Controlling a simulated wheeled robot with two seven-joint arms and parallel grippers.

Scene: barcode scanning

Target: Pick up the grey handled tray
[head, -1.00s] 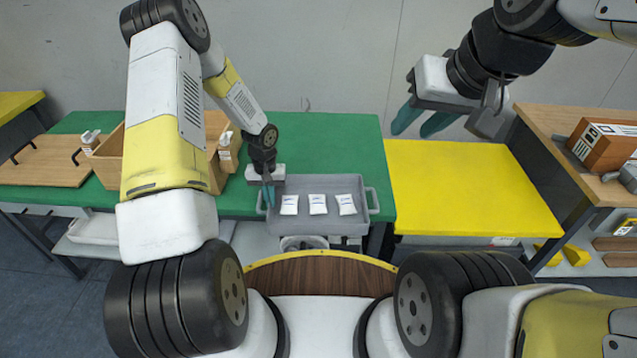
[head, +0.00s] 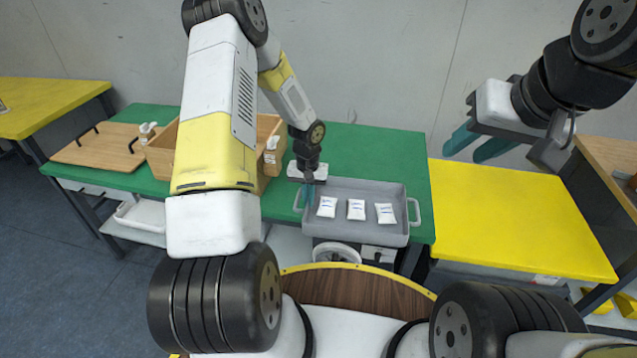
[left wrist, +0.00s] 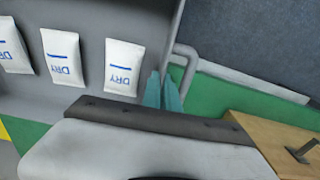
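The grey handled tray (head: 355,237) sits on the green table near its front right corner, with white packets lying in it. My left gripper (head: 308,196) is at the tray's left end, pointing down. In the left wrist view, its teal fingers (left wrist: 163,92) are close together at the tray's left side wall, beside the handle (left wrist: 190,58). They look shut on that wall, though the contact itself is partly hidden. My right gripper (head: 477,143) is open and empty, raised above the back of the yellow table, away from the tray.
The green table (head: 375,148) adjoins a yellow table (head: 510,215) on the right. A wooden box (head: 270,128) stands left of the tray, partly hidden by my left arm. A wooden board with black handles (head: 100,146) lies farther left. Green table space behind the tray is clear.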

